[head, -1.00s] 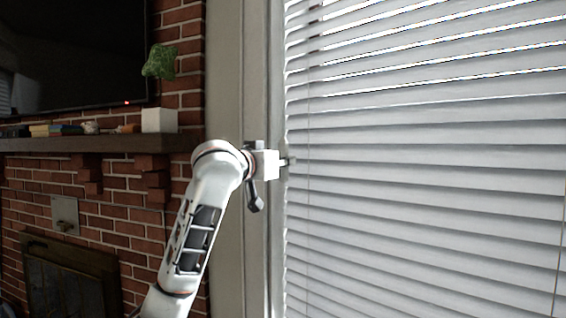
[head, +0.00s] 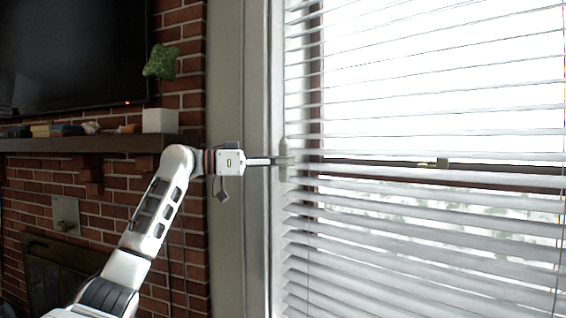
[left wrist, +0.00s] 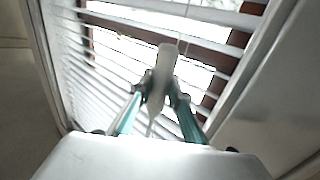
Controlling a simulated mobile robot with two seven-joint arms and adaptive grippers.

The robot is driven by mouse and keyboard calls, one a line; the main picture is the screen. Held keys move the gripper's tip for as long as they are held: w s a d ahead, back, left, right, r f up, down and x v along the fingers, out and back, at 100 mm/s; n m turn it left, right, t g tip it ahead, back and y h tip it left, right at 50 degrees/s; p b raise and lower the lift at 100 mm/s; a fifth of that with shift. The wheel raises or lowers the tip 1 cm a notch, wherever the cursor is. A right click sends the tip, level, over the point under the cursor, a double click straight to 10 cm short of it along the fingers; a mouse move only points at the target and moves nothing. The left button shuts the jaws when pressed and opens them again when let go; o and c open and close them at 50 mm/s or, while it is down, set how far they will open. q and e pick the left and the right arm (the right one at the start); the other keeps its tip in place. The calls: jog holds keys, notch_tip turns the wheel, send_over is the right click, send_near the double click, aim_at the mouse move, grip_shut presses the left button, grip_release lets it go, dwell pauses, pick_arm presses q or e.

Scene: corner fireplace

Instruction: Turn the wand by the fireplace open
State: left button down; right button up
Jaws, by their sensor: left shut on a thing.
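The wand (head: 284,146) is a pale, slim piece hanging upright at the left edge of the window blind (head: 420,185). My left gripper (head: 284,161) reaches it from the left and is shut on it. In the left wrist view, the wand (left wrist: 163,66) stands between the two teal-sided fingers of the gripper (left wrist: 158,92). The blind's slats are tilted open, with bright daylight and a dark window frame showing between them. My right gripper is in neither view.
The white window trim (head: 240,80) stands just left of the wand. Further left is the brick fireplace (head: 185,255) with a wooden mantel (head: 80,146), a white planter (head: 160,120) and a dark television (head: 70,60). Thin cords hang in front of the blind.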

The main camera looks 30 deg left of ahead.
pick_arm(q)
jog(key=shift+m+g+h, duration=1.2)
jog(key=shift+g, duration=0.3)
jog(key=shift+w+m+g, duration=0.1)
jog(key=shift+m+g, duration=0.2)
jog(key=shift+g, duration=0.1)
jog(key=shift+f+m+g+h, duration=0.2)
jog(key=shift+m+g+h, duration=0.1)
jog(key=shift+g+h, duration=0.1)
jog(key=c, duration=1.9)
grip_release()
jog(key=shift+d, duration=0.1)
jog(key=shift+a+r, duration=0.15)
jog(key=shift+a, duration=0.05)
jog(key=shift+v, duration=5.9)
